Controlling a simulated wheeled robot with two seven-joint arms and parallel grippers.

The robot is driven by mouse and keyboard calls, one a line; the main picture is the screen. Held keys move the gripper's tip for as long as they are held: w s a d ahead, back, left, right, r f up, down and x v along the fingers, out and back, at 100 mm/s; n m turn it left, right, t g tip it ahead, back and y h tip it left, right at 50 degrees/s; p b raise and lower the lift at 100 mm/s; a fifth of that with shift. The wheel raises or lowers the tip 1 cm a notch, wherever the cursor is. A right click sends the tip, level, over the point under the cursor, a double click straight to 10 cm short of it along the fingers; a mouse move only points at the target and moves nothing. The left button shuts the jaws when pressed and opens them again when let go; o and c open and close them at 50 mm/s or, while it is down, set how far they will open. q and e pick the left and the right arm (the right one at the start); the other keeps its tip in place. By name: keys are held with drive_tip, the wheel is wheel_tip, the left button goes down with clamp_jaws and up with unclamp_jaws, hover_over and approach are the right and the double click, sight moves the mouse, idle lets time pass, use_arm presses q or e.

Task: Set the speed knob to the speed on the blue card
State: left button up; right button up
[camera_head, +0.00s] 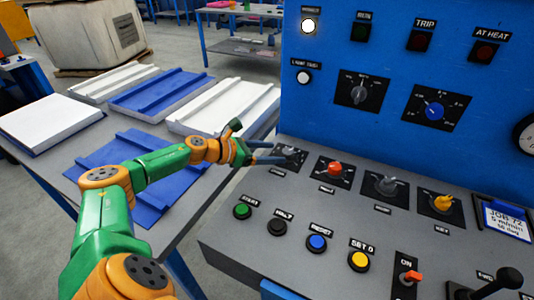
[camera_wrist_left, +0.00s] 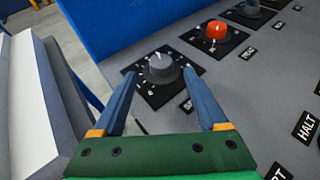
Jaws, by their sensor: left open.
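A grey knob (camera_head: 290,152) with a white pointer line sits on a black dial plate at the console's left end. It also shows in the left wrist view (camera_wrist_left: 160,65), its line pointing up and slightly left; its label is partly hidden by a finger. My left gripper (camera_head: 279,153) is open, its blue fingers directed at this knob with nothing between them; contact cannot be told. The card (camera_head: 507,222), in a blue frame at the right, reads "JOB 72" and seemingly "5 m/min". My right gripper is not in view.
A red knob (camera_head: 334,169), a dark grey knob (camera_head: 386,185) and a yellow knob (camera_head: 443,202) continue the row. Buttons, including a green one (camera_head: 242,211), line the front. A blue upright panel (camera_head: 400,60) rises behind. Panels lie on a table (camera_head: 75,165) at left.

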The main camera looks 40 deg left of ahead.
use_arm(q)
drive_tip(key=v, duration=0.1)
drive_tip(key=b+v, duration=0.1)
drive_tip(key=shift+s+a+f, duration=0.1)
drive_tip(key=shift+s+a, duration=0.1)
drive_tip(key=shift+s, duration=0.25)
drive_tip(key=shift+s+r, duration=0.25)
drive_tip(key=shift+r, duration=0.15)
